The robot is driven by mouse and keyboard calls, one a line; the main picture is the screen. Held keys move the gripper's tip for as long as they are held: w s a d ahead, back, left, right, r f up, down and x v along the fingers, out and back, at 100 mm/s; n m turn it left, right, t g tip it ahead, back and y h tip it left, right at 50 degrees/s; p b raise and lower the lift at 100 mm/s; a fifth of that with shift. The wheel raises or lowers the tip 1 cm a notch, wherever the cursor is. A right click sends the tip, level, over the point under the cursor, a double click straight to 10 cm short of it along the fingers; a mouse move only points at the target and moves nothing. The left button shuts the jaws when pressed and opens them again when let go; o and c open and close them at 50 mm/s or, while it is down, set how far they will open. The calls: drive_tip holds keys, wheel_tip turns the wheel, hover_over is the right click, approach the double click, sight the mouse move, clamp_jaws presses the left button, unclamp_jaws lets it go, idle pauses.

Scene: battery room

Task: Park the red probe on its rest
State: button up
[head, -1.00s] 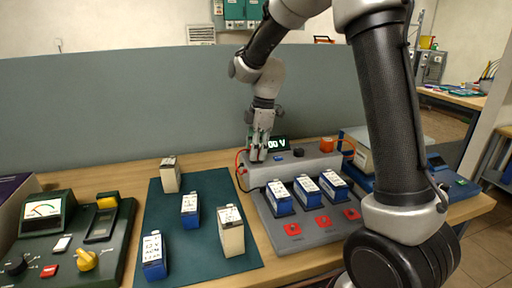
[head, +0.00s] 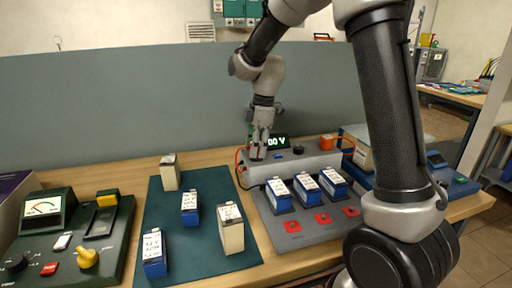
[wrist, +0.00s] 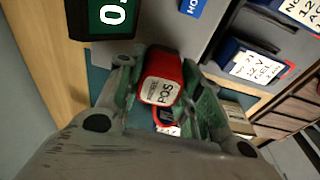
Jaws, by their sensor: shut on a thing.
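The red probe (wrist: 163,75) shows in the wrist view as a red block with a white label reading POS. My gripper (wrist: 160,85) is shut on it, with a green-padded finger on each side. In the head view my gripper (head: 258,153) points down at the left end of the grey tester (head: 318,160), beside its lit display (head: 278,142). The fingers hide most of the probe there. I cannot tell whether the probe touches the tester. I cannot clearly make out its rest.
An orange-red block (head: 326,143) and a black knob (head: 298,150) sit on the tester. Several blue batteries (head: 306,187) stand in front. A green mat (head: 200,250) holds more batteries. A meter panel (head: 75,240) is at left; a grey partition (head: 120,110) stands behind.

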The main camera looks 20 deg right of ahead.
drive_tip(key=shift+f, duration=0.65)
drive_tip(key=o, duration=0.8)
drive_tip(key=shift+d+r, duration=0.25)
drive_tip(key=shift+r, duration=1.6)
drive_tip(key=shift+d+r, duration=0.3)
drive_tip(key=shift+r, duration=1.5)
drive_tip(key=shift+d+r, duration=0.25)
drive_tip(key=shift+r, duration=1.6)
